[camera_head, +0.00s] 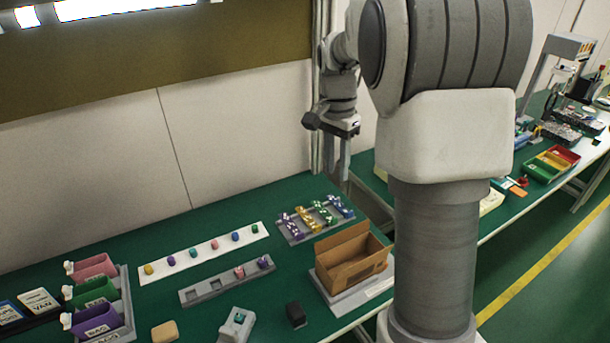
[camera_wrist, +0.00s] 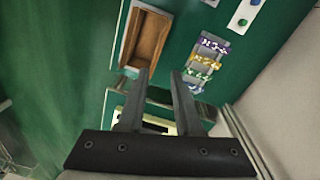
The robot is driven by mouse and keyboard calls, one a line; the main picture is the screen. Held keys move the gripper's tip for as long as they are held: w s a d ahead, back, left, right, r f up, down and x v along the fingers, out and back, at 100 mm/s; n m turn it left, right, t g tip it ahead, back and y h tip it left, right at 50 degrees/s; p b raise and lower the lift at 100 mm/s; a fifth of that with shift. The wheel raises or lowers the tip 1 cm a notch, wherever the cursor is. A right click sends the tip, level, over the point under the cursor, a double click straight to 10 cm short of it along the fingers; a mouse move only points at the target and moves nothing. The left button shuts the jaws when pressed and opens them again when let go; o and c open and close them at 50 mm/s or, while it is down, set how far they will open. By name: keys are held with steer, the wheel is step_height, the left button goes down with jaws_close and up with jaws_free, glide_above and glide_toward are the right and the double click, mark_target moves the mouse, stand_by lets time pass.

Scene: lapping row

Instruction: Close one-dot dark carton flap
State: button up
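A brown open carton (camera_head: 352,262) stands on a light grey base (camera_head: 345,298) near the table's front edge, left of my column in the head view. A flap (camera_head: 342,240) stands raised along its far long side, and the inside is exposed. I cannot make out any dot marks. The carton also shows at the upper left of the wrist view (camera_wrist: 150,42). My gripper (camera_head: 341,178) hangs above the table beyond the carton, apart from it. In the wrist view my gripper (camera_wrist: 161,73) has its two fingers spread with nothing between them.
A grey rack of coloured pieces (camera_head: 315,220) lies behind the carton. Left of it are a white strip (camera_head: 205,252), a grey slotted tray (camera_head: 226,282) and a small black block (camera_head: 296,314). A wall runs behind the table. Green tabletop is bare between them.

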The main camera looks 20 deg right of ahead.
mark_target(343, 237)
steer(key=w+d+f+m+g, duration=0.2)
steer(key=w+d+f+m, duration=0.15)
steer(key=f, duration=0.25)
steer(key=x, duration=1.1)
steer(key=w+x, duration=0.1)
steer(key=x, duration=0.5)
steer(key=shift+a+f, duration=0.15)
steer(key=shift+f, duration=0.15)
steer(key=shift+c, duration=0.3)
jaws_close()
